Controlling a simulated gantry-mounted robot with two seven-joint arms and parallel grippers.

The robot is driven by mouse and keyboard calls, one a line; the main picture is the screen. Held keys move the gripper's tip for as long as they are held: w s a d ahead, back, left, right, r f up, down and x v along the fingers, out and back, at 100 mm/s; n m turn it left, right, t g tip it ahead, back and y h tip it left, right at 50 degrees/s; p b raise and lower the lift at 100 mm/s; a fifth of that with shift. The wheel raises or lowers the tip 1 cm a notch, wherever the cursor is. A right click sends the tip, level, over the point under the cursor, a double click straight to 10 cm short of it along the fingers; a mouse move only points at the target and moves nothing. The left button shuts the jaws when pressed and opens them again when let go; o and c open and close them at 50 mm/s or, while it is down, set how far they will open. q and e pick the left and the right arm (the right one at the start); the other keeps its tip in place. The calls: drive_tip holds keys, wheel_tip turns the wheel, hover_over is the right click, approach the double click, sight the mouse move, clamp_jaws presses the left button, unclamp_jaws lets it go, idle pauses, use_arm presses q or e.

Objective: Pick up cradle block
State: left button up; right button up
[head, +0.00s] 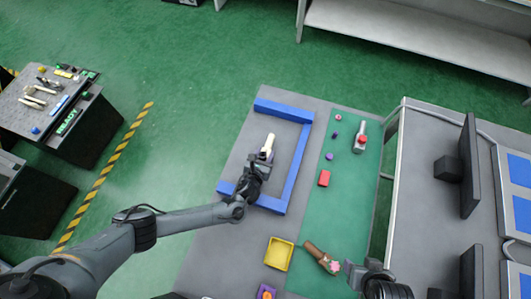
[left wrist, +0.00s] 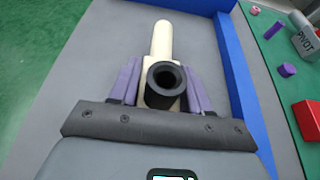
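My left gripper (head: 264,158) is low over the grey table, inside the blue frame. In the left wrist view its purple fingers (left wrist: 160,88) stand on either side of a cream piece (left wrist: 161,40) with a long rounded end. A black tube with an open round end sits in front of the cream piece. The cream piece also shows in the head view (head: 269,141). The fingers look very close to its sides; contact is unclear. No label shows which piece is the cradle block. My right gripper (head: 382,284) is partly visible at the bottom edge, its fingers unclear.
The blue frame (head: 298,165) borders the work area. On the green mat (head: 338,217) are a red block (head: 324,178), small purple pieces, a grey PIVOT piece (head: 360,137) and a brown item (head: 320,257). A yellow tray (head: 279,253) stands near the front.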

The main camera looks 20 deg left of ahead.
use_arm(q)
drive_tip(key=c, duration=0.6)
drive_tip(key=shift+r, duration=0.1)
